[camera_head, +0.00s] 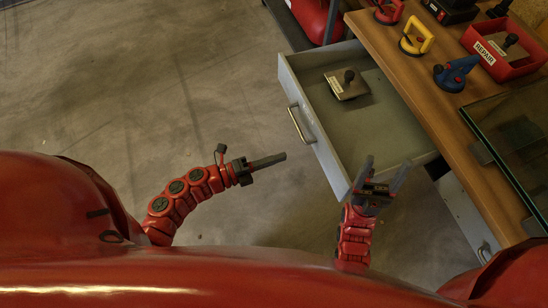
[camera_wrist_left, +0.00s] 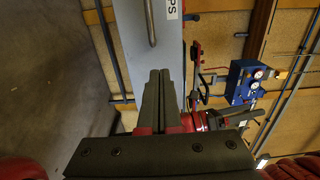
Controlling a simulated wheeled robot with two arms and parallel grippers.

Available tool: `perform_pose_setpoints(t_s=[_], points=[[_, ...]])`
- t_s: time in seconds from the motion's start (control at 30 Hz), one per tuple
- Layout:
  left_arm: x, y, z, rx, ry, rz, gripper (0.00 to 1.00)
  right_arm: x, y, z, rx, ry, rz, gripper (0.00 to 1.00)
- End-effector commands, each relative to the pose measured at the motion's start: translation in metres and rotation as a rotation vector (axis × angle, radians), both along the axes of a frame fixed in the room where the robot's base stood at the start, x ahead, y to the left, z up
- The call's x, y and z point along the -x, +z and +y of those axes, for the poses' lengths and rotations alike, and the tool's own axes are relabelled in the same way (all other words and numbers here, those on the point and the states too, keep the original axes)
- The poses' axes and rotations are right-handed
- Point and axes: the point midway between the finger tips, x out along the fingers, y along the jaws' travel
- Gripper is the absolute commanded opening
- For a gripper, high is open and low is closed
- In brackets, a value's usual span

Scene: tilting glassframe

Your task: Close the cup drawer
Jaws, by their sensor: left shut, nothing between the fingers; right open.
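The grey cup drawer (camera_head: 318,139) is pulled well out from under the wooden bench. A bar handle (camera_head: 297,124) is on its front face. One flat piece with a black knob (camera_head: 347,85) lies inside, towards the back. In the left wrist view the drawer front (camera_wrist_left: 167,50) shows its handle (camera_wrist_left: 150,22) and part of a label ending in "PS". My left gripper (camera_head: 284,156) is shut and empty, in front of the drawer front, apart from the handle; its closed fingers show in the left wrist view (camera_wrist_left: 160,75). My right gripper (camera_head: 387,163) is open and empty by the drawer's near corner.
The bench (camera_head: 405,62) carries red, yellow (camera_head: 416,40) and blue (camera_head: 455,73) suction cups, a red REPAIR bin (camera_head: 510,50) and a glass pane (camera_head: 515,125). Another handled cabinet front (camera_head: 470,215) is below. The floor left of the drawer is clear.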

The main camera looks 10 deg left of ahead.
Motion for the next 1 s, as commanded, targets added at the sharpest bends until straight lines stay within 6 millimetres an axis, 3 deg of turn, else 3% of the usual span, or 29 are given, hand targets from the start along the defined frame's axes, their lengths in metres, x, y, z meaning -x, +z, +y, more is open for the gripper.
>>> perform_pose_setpoints(t_s=[0.2,0.43,0.63,1.0], points=[[-0.024,0.003,-0.043,0.004,-0.003,-0.001,0.0,0.0,0.006,0.0,0.0,0.0,0.0,0.7],[-0.042,0.003,-0.076,0.005,-0.004,-0.001,0.0,0.0,0.011,0.0,0.0,0.0,0.0,0.7],[-0.05,0.001,-0.087,0.003,-0.001,-0.001,0.0,0.0,0.013,0.0,0.0,0.0,0.0,0.7],[-0.05,0.001,-0.088,0.004,0.0,0.0,0.0,0.0,0.012,0.0,0.0,0.0,0.0,0.7]])
